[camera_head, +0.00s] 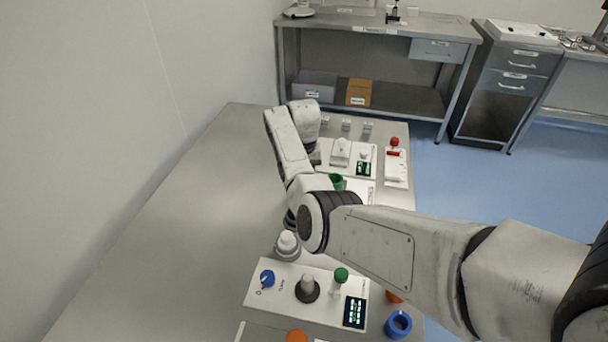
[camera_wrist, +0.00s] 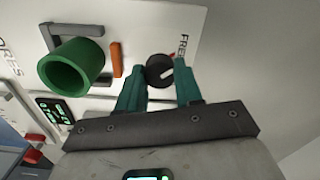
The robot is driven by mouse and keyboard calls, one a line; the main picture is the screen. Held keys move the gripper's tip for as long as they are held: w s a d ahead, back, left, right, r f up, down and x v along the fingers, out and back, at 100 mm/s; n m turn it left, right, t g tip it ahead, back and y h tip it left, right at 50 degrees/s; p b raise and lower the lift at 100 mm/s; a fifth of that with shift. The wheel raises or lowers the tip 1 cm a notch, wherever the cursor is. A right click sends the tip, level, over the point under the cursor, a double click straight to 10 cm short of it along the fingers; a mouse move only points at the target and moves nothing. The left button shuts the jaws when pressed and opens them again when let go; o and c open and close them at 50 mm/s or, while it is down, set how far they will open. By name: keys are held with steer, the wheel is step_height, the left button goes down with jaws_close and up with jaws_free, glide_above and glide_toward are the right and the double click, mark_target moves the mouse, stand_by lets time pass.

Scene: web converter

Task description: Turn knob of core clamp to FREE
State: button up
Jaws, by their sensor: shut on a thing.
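A small red mark lies by the knob's upper right edge. My gripper (camera_wrist: 160,80) has its two teal fingers on either side of the knob and is shut on it. In the head view my arm hides the knob and the gripper's fingers.
In the wrist view, a green hollow cylinder (camera_wrist: 72,66) and an orange bar (camera_wrist: 117,57) stand beside the knob. In the head view, a front panel with blue and green knobs (camera_head: 303,292) lies on the bench (camera_head: 190,215). The bench's left side is bare.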

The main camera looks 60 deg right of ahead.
steer(key=o, duration=1)
steer(key=shift+r, duration=0.1)
step_height(320, 180, up, 11)
steer(key=shift+f, duration=0.2)
stand_by(0.4)
